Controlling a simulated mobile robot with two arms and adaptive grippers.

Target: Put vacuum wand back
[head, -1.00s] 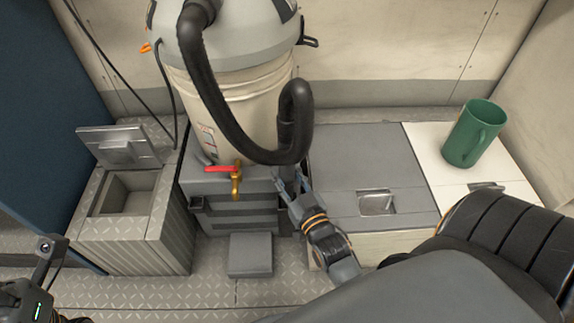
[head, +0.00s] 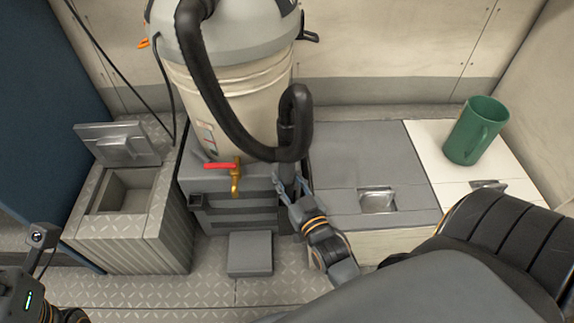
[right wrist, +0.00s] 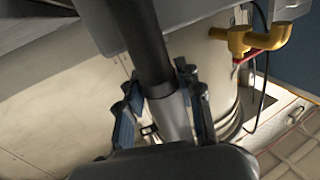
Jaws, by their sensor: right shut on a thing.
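The vacuum wand shows in the head view as a short grey tube (head: 287,172) below the black hose loop. My right gripper (head: 291,186) is shut on it, one finger on each side, in front of the grey box under the vacuum. In the right wrist view the wand's dark tube (right wrist: 138,42) runs down into a lighter grey section (right wrist: 172,118) between the fingers (right wrist: 165,92). The vacuum (head: 225,85) has a cream drum and grey lid, with the hose (head: 205,85) joined to the wand. The wand's lower end is hidden.
A red-handled brass tap (head: 234,178) sticks out left of the wand. A grey step (head: 250,254) lies on the floor. An open-lidded bin (head: 125,190) stands left. A green mug (head: 475,131) stands on the white locker top; the grey locker top (head: 360,160) is clear.

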